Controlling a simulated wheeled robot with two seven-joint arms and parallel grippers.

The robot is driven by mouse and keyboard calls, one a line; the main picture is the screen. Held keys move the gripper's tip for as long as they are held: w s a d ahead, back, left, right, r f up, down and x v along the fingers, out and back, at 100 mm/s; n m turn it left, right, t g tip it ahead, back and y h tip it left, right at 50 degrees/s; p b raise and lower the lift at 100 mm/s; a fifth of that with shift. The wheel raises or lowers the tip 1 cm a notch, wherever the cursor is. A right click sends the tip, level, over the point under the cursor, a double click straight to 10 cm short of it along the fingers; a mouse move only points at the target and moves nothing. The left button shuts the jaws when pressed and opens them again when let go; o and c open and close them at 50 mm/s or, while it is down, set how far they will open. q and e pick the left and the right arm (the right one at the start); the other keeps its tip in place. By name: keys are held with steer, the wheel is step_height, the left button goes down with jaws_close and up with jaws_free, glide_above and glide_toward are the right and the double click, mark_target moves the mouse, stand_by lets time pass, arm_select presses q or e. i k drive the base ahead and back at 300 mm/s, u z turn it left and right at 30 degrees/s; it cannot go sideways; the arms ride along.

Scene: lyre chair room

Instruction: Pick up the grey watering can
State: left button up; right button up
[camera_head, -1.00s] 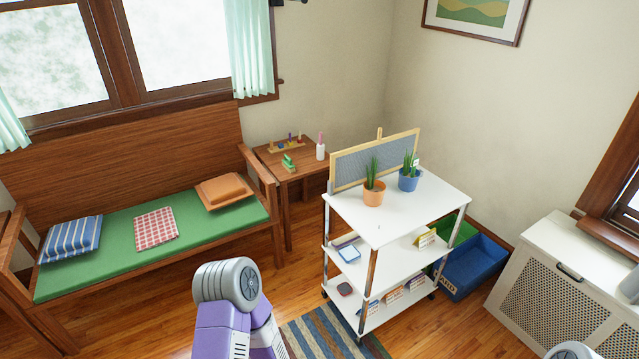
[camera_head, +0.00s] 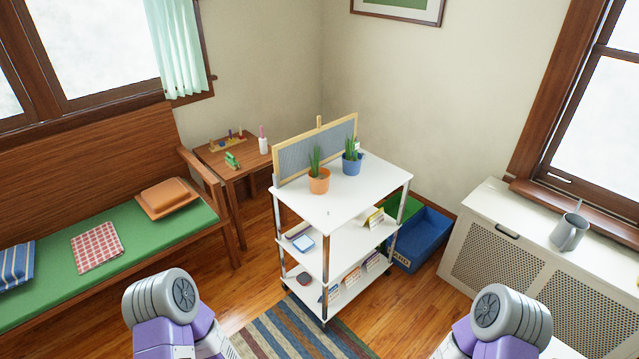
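The grey watering can (camera_head: 569,232) stands upright on the white radiator cover (camera_head: 487,205) at the right, below the window. It looks like a small grey vessel with a thin spout or handle rising at its top. Two of my arm links show at the bottom of the head view, one at the left and one at the right. Neither gripper is in the picture. Nothing touches the watering can.
A white shelf cart (camera_head: 335,210) stands in the middle with an orange pot (camera_head: 319,183) and a blue pot (camera_head: 351,166). Blue bin (camera_head: 425,245) and green bin (camera_head: 405,208) sit between cart and radiator cover. A bench (camera_head: 135,245) is at the left. A striped rug (camera_head: 270,335) lies in front.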

mark_target(566, 236)
steer(key=z, duration=1.5)
steer(key=i, duration=0.05)
steer(key=u, duration=0.05)
